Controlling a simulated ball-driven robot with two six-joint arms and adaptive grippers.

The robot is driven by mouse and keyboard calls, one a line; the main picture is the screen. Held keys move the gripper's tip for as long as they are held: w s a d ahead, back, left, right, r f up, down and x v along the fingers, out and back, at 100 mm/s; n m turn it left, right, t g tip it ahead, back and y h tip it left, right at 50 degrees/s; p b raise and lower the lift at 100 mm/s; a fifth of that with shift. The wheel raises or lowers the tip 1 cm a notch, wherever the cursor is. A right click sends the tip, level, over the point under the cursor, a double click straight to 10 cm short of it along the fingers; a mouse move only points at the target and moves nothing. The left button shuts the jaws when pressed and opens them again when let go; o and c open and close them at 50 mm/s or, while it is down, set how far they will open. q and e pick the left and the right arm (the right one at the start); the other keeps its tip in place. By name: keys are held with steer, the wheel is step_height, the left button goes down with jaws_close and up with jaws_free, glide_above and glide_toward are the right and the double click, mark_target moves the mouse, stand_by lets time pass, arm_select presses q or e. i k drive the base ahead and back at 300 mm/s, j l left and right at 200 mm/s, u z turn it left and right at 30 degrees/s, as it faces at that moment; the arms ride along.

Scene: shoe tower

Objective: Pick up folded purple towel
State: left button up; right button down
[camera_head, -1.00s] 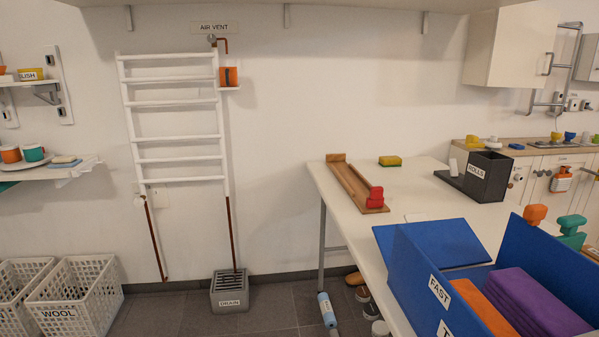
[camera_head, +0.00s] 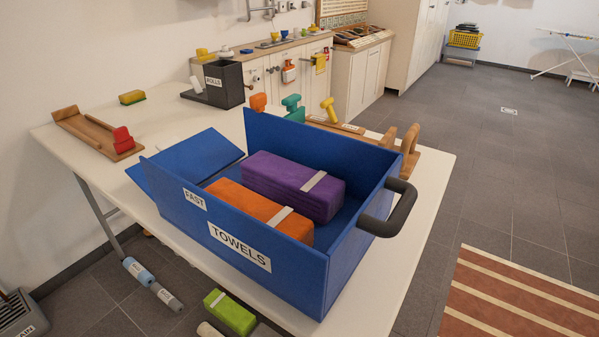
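The folded purple towel (camera_head: 290,183) lies inside the blue box (camera_head: 345,262), with a pale band across its right end. A folded orange towel (camera_head: 256,208) with a similar band lies beside it, on the nearer side. The box stands on the white table (camera_head: 395,262) and carries labels reading FAST and TOWELS. A black handle (camera_head: 388,212) sticks out from its right end. A flat blue panel (camera_head: 190,160) slopes at its left end. Neither of my grippers is in view.
A wooden rack with a red part (camera_head: 98,135), a yellow-green sponge (camera_head: 132,97) and a dark ROLLS box (camera_head: 222,84) stand at the back left of the table. Colored-handled tools (camera_head: 292,106) stand behind the blue box. Open floor and a striped rug (camera_head: 515,300) lie right.

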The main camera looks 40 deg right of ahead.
mark_target(317, 196)
steer(key=z, duration=1.2)
